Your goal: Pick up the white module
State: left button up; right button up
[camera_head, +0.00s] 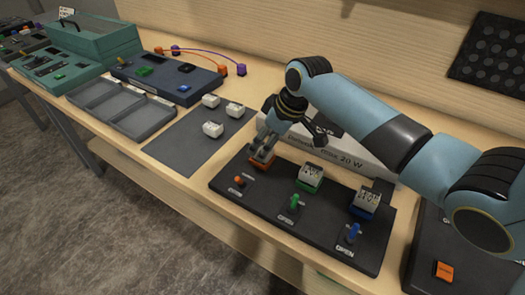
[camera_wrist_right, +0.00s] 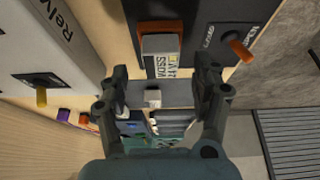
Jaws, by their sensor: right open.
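Three small white modules (camera_head: 210,100) (camera_head: 234,109) (camera_head: 213,129) stand on a dark grey mat (camera_head: 175,140) left of the console in the head view. One white module also shows in the right wrist view (camera_wrist_right: 152,98), beyond my fingers. My right gripper (camera_head: 262,154) is over the orange socket (camera_head: 262,162) at the left of the black console (camera_head: 325,222). In the wrist view my right gripper (camera_wrist_right: 163,78) is open, its fingers apart near a grey-and-white labelled module (camera_wrist_right: 160,44) in the orange socket. I cannot tell whether they touch it. My left gripper is out of view.
The console also has green (camera_head: 310,180) and blue (camera_head: 365,202) sockets holding modules, with upright orange, green and blue levers in front. A white box (camera_head: 345,155) stands behind it. A grey divided tray (camera_head: 120,108) and a dark blue panel (camera_head: 165,80) are farther left.

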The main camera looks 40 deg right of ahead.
jog(key=shift+x, duration=1.05)
jog(key=shift+w+a+f, duration=0.1)
jog(key=shift+f, duration=0.1)
jog(key=c, duration=1.1)
jog(key=shift+c, duration=0.8)
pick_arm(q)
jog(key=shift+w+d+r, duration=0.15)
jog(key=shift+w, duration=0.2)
